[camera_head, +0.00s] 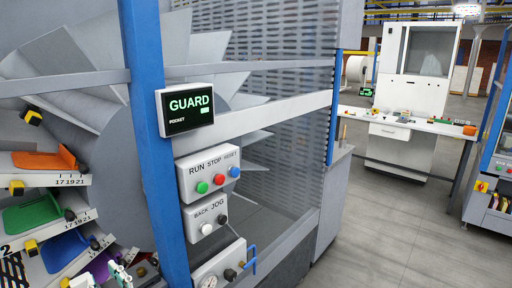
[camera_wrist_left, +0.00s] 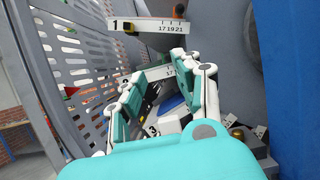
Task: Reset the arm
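My left gripper (camera_wrist_left: 160,74) fills the middle of the left wrist view. Its two teal-padded fingers stand apart with nothing seen between them, so it is open. Beyond the fingers are the numbered pockets of the stacker, with the shelf marked 1 (camera_wrist_left: 148,26) above the fingertips. In the head view a small white jointed part (camera_head: 120,275) shows at the bottom left and looks like part of my left gripper, beside the lower pockets. My right gripper is in neither view.
A blue post (camera_head: 150,120) carries a GUARD screen (camera_head: 187,109) and button boxes (camera_head: 208,174). A perforated panel (camera_wrist_left: 75,60) stands close left of my gripper. Pockets hold an orange tray (camera_head: 45,160) and a green tray (camera_head: 32,213). Floor (camera_head: 385,235) at right is clear.

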